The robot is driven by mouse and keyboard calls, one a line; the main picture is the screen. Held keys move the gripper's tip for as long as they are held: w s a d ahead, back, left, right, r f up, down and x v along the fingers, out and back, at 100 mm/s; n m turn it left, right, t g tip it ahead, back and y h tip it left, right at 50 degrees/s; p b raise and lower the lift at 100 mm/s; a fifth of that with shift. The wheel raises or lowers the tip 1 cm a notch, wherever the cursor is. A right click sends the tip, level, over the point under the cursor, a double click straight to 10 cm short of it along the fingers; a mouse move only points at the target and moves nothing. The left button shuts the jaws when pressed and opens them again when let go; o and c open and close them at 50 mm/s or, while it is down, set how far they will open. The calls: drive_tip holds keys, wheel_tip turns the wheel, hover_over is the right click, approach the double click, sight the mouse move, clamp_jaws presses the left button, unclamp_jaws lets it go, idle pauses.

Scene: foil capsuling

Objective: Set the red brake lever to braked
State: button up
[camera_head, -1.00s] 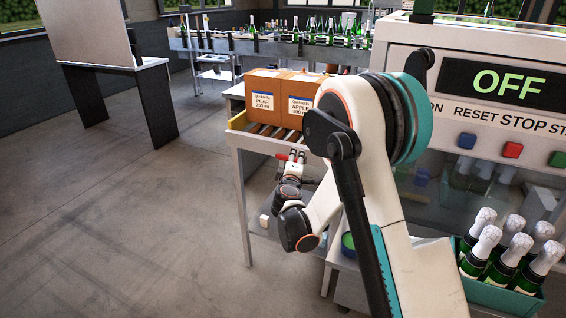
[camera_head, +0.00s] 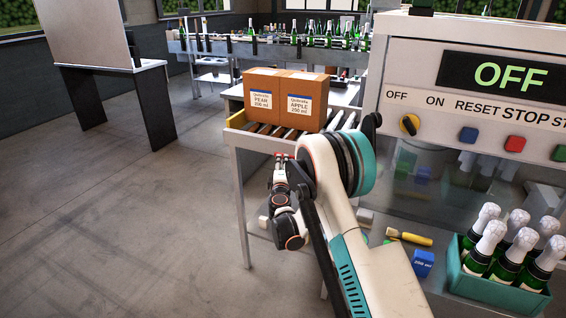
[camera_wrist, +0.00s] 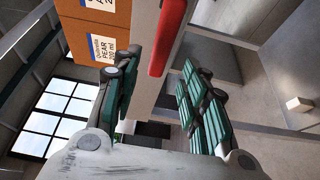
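The red brake lever (camera_wrist: 170,36) shows in the wrist view as a long red bar. It lies against a pale upright post of the roller stand and runs from the top edge down to the centre. My gripper (camera_wrist: 160,75) is open, with dark green ribbed fingers either side of the space below the lever's lower end. The lever is ahead of the fingers and not gripped. In the head view my gripper (camera_head: 282,162) is beside the front left of the roller stand (camera_head: 238,140). Red shows there, but I cannot tell lever from gripper.
Two cardboard boxes (camera_head: 285,98) stand on the stand's rollers. To the right is a machine with an OFF display (camera_head: 508,77). A crate (camera_head: 505,291) of foil-topped bottles, a blue block (camera_head: 423,263) and a yellow-handled brush (camera_head: 410,238) are beside my arm.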

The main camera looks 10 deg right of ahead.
drive_tip(key=shift+b+x, duration=0.6)
drive_tip(key=shift+x, duration=2.2)
drive_tip(key=shift+s, duration=0.1)
drive_tip(key=shift+c, duration=0.6)
clamp_jaws()
